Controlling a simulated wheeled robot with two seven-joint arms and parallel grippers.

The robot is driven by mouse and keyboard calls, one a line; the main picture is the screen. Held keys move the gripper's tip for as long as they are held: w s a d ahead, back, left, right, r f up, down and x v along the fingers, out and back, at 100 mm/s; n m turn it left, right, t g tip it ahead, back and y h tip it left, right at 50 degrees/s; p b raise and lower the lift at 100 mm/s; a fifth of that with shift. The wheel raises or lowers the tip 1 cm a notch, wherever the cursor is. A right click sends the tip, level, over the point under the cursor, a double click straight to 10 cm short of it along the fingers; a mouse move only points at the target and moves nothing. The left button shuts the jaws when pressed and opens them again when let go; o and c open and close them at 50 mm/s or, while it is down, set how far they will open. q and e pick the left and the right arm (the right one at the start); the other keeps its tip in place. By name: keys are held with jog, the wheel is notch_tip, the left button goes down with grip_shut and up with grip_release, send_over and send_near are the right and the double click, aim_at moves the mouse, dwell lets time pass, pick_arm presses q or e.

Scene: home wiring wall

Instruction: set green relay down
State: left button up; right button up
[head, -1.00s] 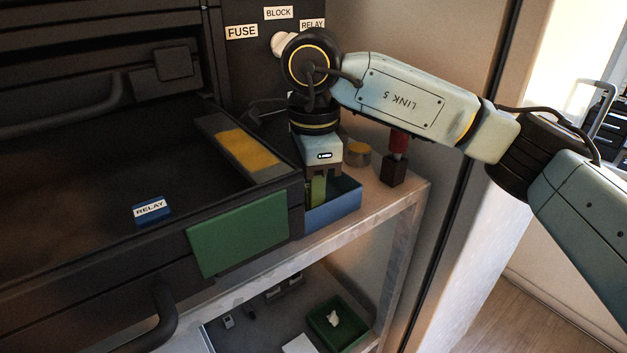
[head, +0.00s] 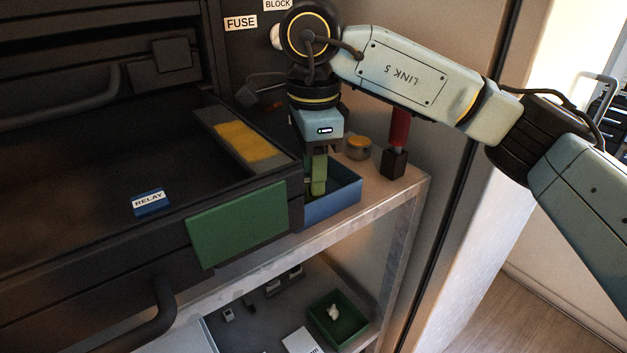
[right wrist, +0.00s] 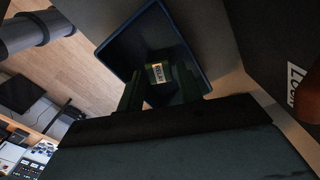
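My right gripper (head: 318,188) points down over the blue bin (head: 332,207) on the shelf corner, its fingertips low at the bin. In the right wrist view its two green-tinted fingers (right wrist: 160,80) stand apart. The green relay (right wrist: 158,88), with a white label, shows between them against the inside of the blue bin (right wrist: 118,52). The fingers look open around the relay; whether they touch it is hard to tell in the dark. In the head view the relay is not clearly told apart from the fingers and bin wall. My left gripper is not in view.
An open black drawer with a green front panel (head: 238,225) stands left of the bin. A red-handled tool in a black block (head: 394,163) and a small orange-topped jar (head: 358,147) stand behind. A green tray (head: 338,318) is on the lower shelf.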

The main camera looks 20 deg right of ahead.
notch_tip(320, 180, up, 10)
dwell(0.3)
jog(key=shift+f, duration=0.15)
dwell(1.2)
